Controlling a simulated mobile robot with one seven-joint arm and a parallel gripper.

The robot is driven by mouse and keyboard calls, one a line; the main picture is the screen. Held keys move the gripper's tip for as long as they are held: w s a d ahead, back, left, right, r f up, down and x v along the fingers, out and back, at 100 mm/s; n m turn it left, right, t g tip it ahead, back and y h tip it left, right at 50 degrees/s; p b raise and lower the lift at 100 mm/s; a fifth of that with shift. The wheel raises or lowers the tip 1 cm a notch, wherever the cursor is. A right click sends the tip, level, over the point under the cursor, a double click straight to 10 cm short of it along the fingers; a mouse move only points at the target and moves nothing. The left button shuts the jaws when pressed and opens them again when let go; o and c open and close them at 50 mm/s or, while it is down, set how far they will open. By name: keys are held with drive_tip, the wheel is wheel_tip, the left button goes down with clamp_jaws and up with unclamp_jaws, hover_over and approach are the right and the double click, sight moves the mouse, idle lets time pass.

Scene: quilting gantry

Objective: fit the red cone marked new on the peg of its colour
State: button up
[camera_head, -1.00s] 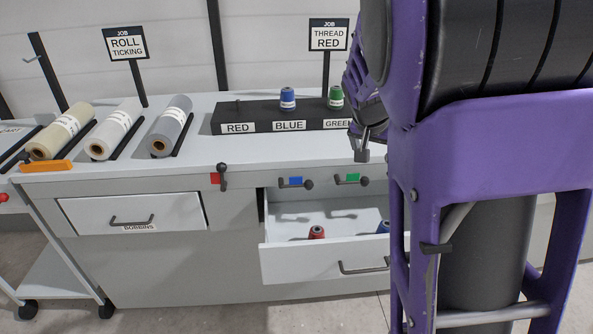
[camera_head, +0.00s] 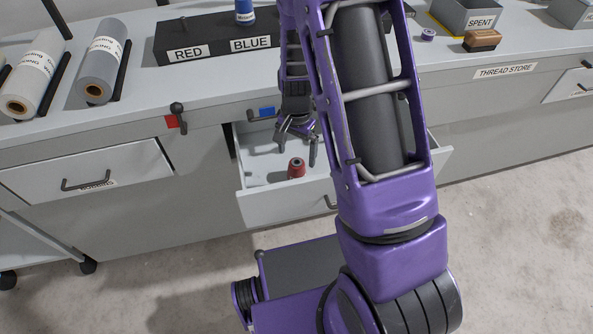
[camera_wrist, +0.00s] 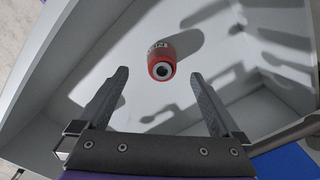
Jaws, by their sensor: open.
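The red cone (camera_head: 296,168) stands in the open drawer (camera_head: 262,207). In the wrist view the red cone (camera_wrist: 161,62) shows its hollow top and a white label whose print I cannot read for certain. My gripper (camera_head: 297,145) is open and empty above the drawer, near the cone. In the wrist view my gripper's fingertips (camera_wrist: 158,80) are spread, with the cone just beyond and between them, not touched. The black rack (camera_head: 205,40) on the bench carries a RED label (camera_head: 188,54); its red peg (camera_head: 183,20) shows bare. The blue cone (camera_head: 244,12) stands above the BLUE label.
Rolls (camera_head: 102,62) lie on the bench at left. A SPENT bin (camera_head: 470,14) and a brown brush (camera_head: 482,40) are at right.

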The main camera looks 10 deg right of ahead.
sight(297, 170)
drive_tip(key=f, duration=0.3)
drive_tip(key=f+b, duration=0.1)
drive_tip(key=f, duration=0.5)
drive_tip(key=shift+w+d+f, duration=0.1)
drive_tip(key=shift+w+f, duration=0.1)
drive_tip(key=shift+w, duration=0.2)
drive_tip(key=c, duration=1.4)
